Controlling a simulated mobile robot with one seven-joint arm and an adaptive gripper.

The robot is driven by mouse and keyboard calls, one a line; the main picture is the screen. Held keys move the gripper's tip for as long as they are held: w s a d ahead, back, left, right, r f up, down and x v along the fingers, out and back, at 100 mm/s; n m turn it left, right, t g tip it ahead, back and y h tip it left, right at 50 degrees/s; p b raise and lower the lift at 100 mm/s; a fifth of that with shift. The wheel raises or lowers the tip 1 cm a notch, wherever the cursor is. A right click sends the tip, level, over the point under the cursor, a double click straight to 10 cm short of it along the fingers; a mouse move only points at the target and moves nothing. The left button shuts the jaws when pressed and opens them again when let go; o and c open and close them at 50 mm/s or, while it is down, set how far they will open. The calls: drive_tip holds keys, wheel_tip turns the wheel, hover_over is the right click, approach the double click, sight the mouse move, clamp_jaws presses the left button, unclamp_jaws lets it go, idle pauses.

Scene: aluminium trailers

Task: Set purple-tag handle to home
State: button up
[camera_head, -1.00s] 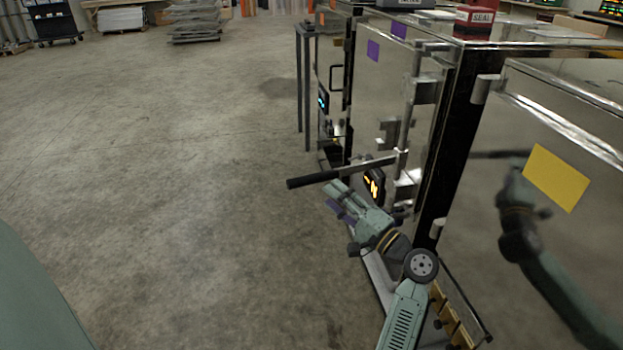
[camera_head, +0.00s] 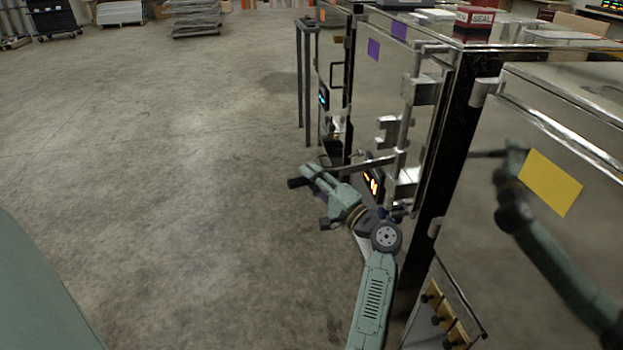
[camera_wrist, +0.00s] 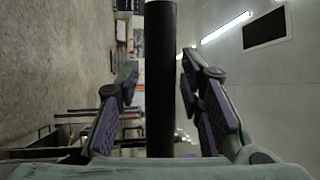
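The handle of the purple-tag door is a bar (camera_head: 376,162) with a dark grip that sticks out from the vertical rod, pointing left, away from the door. The purple tag (camera_head: 373,49) is on the shiny door above it. My gripper (camera_head: 313,174) is at the handle's outer end, with part of the bar hidden behind it. In the wrist view the black grip (camera_wrist: 160,80) runs between my two open fingers (camera_wrist: 158,90). Gaps show on both sides of it, so the fingers are not clamped on it.
A nearer metal door with a yellow tag (camera_head: 551,182) stands at right, reflecting my arm. A lit panel (camera_head: 373,184) is below the handle. A dark table or stand (camera_head: 303,80) is farther back. The concrete floor at left is clear.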

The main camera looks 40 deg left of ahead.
clamp_jaws()
idle(0.6)
